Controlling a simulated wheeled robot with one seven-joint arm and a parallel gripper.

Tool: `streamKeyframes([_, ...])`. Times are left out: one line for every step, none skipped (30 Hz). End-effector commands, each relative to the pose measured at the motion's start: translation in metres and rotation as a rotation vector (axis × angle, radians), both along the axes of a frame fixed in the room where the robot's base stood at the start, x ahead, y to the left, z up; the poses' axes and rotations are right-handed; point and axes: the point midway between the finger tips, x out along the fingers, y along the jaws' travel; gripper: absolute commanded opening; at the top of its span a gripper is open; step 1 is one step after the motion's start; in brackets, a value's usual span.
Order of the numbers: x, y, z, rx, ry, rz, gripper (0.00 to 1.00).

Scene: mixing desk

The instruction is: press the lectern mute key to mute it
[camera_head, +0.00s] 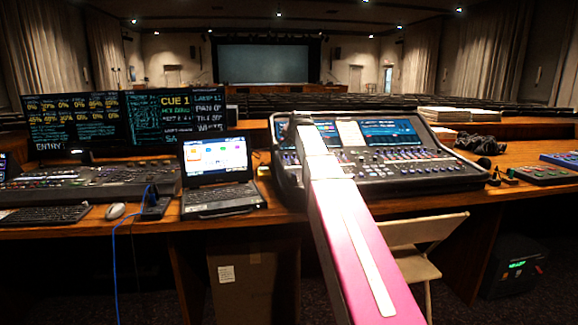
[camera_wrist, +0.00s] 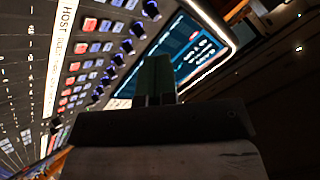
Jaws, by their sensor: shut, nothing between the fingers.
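The mixing desk (camera_head: 440,171) stands on the wooden table, with lit screens along its back and rows of keys and faders. In the wrist view its surface (camera_wrist: 25,100) shows tilted, with a pale label strip (camera_wrist: 60,55) reading "HOST" and columns of red, white and blue keys (camera_wrist: 80,67) beside dark knobs. I cannot tell which key is the lectern mute key. My gripper (camera_wrist: 155,65) is shut and empty, over the desk near a lit screen (camera_wrist: 195,50). My pink arm hides part of the desk's left side in the head view.
A laptop (camera_head: 217,170) sits left of the desk, with monitors (camera_head: 75,119) and a lighting console (camera_head: 95,184) further left. Headphones (camera_head: 481,143) and paper stacks (camera_head: 443,114) lie behind right. A folding chair (camera_head: 425,232) stands in front.

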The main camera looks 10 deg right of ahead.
Motion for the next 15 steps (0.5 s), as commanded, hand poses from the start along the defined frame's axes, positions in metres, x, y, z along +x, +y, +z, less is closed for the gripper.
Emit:
streamKeyframes([0.000, 0.000, -0.008, 0.000, 0.002, 0.001, 0.00])
streamKeyframes([0.001, 0.000, -0.012, 0.000, 0.002, 0.001, 0.00])
streamKeyframes([0.001, 0.000, -0.017, 0.000, 0.001, 0.000, 0.00])
streamKeyframes([0.001, 0.000, -0.021, 0.000, 0.001, 0.000, 0.00])
streamKeyframes([0.002, 0.000, -0.024, 0.000, 0.001, 0.000, 0.00])
streamKeyframes([0.003, 0.000, -0.029, 0.000, 0.001, 0.000, 0.00])
streamKeyframes([0.003, 0.000, -0.033, 0.000, 0.002, 0.001, 0.00])
streamKeyframes([0.003, 0.000, -0.037, 0.000, 0.002, 0.001, 0.00])
streamKeyframes([0.004, 0.000, -0.041, 0.000, 0.001, 0.000, 0.00])
streamKeyframes([0.004, 0.000, -0.044, 0.000, 0.001, 0.000, 0.00])
streamKeyframes([0.005, 0.000, -0.047, 0.000, 0.001, 0.001, 0.00])
streamKeyframes([0.005, 0.000, -0.050, 0.000, 0.001, 0.000, 0.00])
streamKeyframes([0.005, 0.000, -0.053, 0.000, 0.001, 0.000, 0.00])
streamKeyframes([0.006, 0.000, -0.055, 0.000, 0.001, 0.000, 0.00])
streamKeyframes([0.006, 0.000, -0.058, 0.000, 0.001, 0.000, 0.00])
